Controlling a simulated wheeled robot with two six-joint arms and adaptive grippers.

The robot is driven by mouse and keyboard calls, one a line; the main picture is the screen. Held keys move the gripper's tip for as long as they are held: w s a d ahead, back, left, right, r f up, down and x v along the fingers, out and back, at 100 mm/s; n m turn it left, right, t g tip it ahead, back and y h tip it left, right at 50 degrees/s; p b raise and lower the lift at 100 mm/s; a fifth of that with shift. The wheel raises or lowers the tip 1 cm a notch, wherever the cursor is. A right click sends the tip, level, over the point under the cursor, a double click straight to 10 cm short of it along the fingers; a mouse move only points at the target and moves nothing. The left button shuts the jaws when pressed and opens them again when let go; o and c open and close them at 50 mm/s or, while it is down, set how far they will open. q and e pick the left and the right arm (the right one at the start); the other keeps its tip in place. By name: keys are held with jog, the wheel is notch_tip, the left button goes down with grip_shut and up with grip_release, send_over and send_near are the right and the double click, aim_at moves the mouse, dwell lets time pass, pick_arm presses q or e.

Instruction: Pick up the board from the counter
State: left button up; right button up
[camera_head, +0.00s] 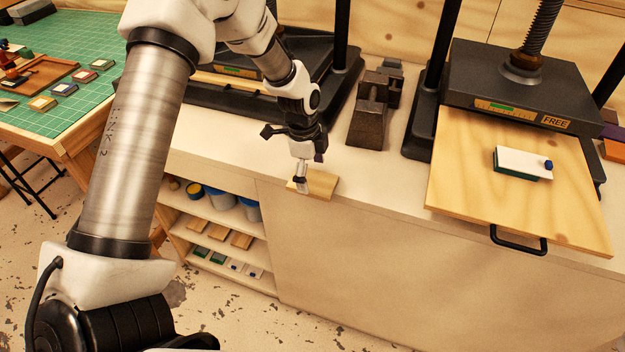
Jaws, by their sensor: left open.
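A small light wooden board (322,184) lies flat at the front edge of the pale counter (385,190). My left gripper (301,182) points down at the board's left part, with its fingertip end overlapping the board in the picture. It is open, and I cannot tell whether it touches the board. The gripper hides part of the board's left side. My right gripper is out of view.
Dark metal blocks (368,122) stand behind the board. At right, a black press (520,85) has a wooden tray with handle (470,190), bearing a white-and-green block (523,161). Shelves (222,215) hold tubs and small boards below. A green-topped table (85,115) stands left.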

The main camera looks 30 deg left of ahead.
pick_arm(q)
jog(key=shift+w+f, duration=0.1)
jog(key=shift+f, duration=0.55)
jog(key=shift+d, duration=0.1)
jog(key=c, duration=1.1)
jog(key=shift+o, duration=0.2)
jog(key=shift+r, duration=0.1)
